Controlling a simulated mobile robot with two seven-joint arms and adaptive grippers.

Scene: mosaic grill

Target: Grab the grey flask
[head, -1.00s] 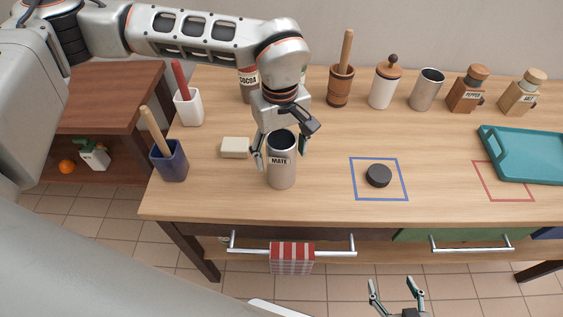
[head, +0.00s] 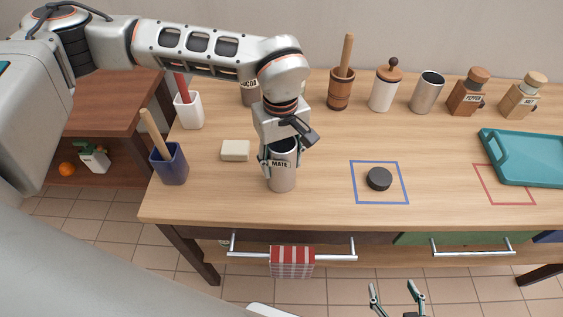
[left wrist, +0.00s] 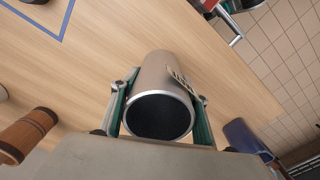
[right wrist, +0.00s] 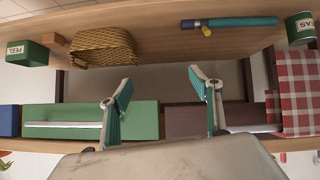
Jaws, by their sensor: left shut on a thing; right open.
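The grey flask (head: 283,180), a metallic open-topped cylinder with a MATE label, stands upright near the table's front edge, left of the blue square. My left gripper (head: 281,160) is shut on its upper part from above, one finger on each side. The left wrist view shows the flask (left wrist: 164,75) between both fingers (left wrist: 160,115), its dark round opening towards the camera. My right gripper (head: 393,291) is open and empty in front of the table, low in the head view. Its spread fingers also show in the right wrist view (right wrist: 164,90).
A cream block (head: 235,151) and a blue holder (head: 172,165) stand left of the flask. A black puck (head: 379,178) lies inside the blue square. A similar grey cup (head: 427,92) stands at the back. A teal tray (head: 530,173) is at right. A towel (head: 292,262) hangs in front.

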